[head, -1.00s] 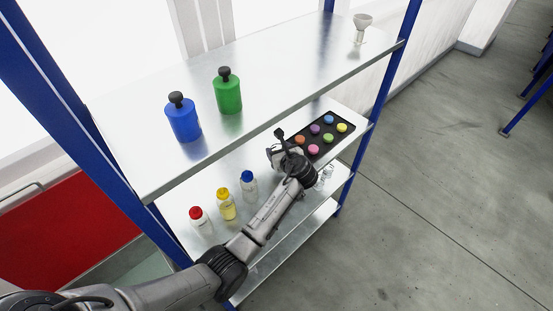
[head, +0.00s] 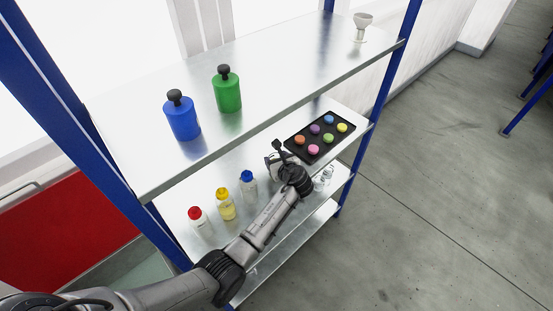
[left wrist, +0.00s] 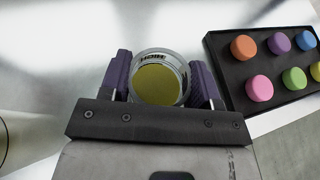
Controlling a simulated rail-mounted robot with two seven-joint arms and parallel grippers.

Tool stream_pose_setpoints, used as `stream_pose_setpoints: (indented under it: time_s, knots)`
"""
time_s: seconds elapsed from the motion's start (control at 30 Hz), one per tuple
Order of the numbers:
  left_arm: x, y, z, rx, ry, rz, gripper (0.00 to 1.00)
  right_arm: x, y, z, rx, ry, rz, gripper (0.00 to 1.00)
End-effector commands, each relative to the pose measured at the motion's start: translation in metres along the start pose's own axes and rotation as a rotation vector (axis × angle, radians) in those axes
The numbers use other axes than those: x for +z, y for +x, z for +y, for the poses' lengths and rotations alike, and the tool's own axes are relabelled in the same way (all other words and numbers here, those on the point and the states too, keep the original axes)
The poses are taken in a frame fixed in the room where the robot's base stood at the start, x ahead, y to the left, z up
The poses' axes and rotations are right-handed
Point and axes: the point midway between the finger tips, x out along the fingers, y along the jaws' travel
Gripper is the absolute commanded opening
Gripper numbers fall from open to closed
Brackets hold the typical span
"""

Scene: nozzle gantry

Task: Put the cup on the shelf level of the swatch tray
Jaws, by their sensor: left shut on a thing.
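The swatch tray (head: 318,153), black with several coloured round swatches, lies on the middle shelf (head: 215,180) at its right part. It also shows at the right of the left wrist view (left wrist: 262,102). My left gripper (left wrist: 160,80) has its purple fingers shut on the sides of a round, pale-walled cup (left wrist: 160,82) with dark lettering and yellow-green content. In the head view my left gripper (head: 277,158) is over the middle shelf, just left of the tray, and mostly hides the cup. I cannot tell whether the cup touches the shelf. My right gripper is not in view.
Bottles with red (head: 196,214), yellow (head: 225,203) and blue (head: 248,182) caps stand left of the gripper on the middle shelf. The upper shelf holds a blue bottle (head: 183,119), a green bottle (head: 227,90) and a white funnel-shaped thing (head: 362,25). Clear glassware (head: 324,177) sits below the tray.

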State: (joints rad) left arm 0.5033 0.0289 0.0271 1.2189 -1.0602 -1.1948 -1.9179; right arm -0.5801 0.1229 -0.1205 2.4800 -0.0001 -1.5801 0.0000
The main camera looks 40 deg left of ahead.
Motion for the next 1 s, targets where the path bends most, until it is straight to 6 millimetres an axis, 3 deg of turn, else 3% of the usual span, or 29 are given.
stream_pose_setpoints:
  time_s: [0.27,0.6,1.0]
  knots:
    - [0.0,0.0,0.0,0.0,0.0,0.0,0.82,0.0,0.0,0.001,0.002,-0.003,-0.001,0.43]
    - [0.003,-0.003,0.0,-0.001,0.0,0.0,0.82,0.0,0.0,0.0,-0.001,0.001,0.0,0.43]
    - [0.003,-0.072,0.0,-0.002,-0.001,0.001,0.82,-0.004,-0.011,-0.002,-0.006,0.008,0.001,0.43]
